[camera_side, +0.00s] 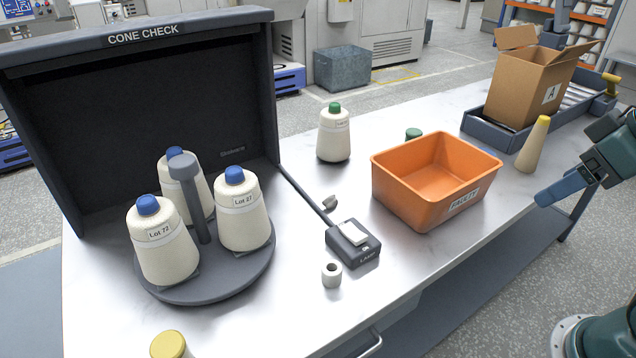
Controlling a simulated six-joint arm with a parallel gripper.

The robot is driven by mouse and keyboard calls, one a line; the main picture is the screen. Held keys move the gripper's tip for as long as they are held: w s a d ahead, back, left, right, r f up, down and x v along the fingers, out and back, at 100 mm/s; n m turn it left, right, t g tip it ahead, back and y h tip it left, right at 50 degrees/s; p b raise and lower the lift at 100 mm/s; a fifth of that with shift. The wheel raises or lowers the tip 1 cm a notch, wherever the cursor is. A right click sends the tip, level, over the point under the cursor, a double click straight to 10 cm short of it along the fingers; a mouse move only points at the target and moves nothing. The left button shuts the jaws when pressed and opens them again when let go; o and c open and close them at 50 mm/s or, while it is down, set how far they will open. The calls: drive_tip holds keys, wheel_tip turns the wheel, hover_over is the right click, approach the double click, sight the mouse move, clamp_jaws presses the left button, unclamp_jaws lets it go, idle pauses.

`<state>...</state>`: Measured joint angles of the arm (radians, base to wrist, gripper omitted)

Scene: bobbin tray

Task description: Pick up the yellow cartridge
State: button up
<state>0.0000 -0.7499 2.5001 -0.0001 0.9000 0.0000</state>
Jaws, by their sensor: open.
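I see nothing that is clearly a yellow cartridge. The yellow things are a pale tapered cone with a yellow tip (535,146), standing right of the orange bin, a yellow-topped cone (170,345) cut off by the bottom edge, and a small yellow knob-like thing (611,84) at the grey tray's right end. My gripper (566,187) is at the right edge, just right of the tapered cone and apart from it. It is open, and nothing shows between its fingers; part of it is out of frame.
A grey turntable (212,283) holds blue-topped cones before the CONE CHECK panel (150,100). The orange bin (420,205) stands mid-table, with a green-topped cone (334,138) behind. A lamp base (352,245) lies left of it. A cardboard box (522,85) stands at the grey tray (488,133).

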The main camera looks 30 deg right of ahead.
drive_tip(key=w+a+r+n+y, duration=0.2)
drive_tip(key=w+a+r+n, duration=0.15)
drive_tip(key=w+a, duration=0.55)
drive_tip(key=n+g+y, duration=0.2)
drive_tip(key=n+g, duration=0.2)
drive_tip(key=n, duration=0.6)
hover_over(173, 346)
drive_tip(key=s+d, duration=0.2)
drive_tip(key=d, duration=0.1)
wheel_tip(173, 346, down, 16)
drive_tip(key=shift+w+d+r+m, duration=0.15)
drive_tip(key=shift+w+r+m, duration=0.05)
drive_tip(key=shift+w+m, duration=0.05)
drive_tip(key=shift+x, duration=4.25)
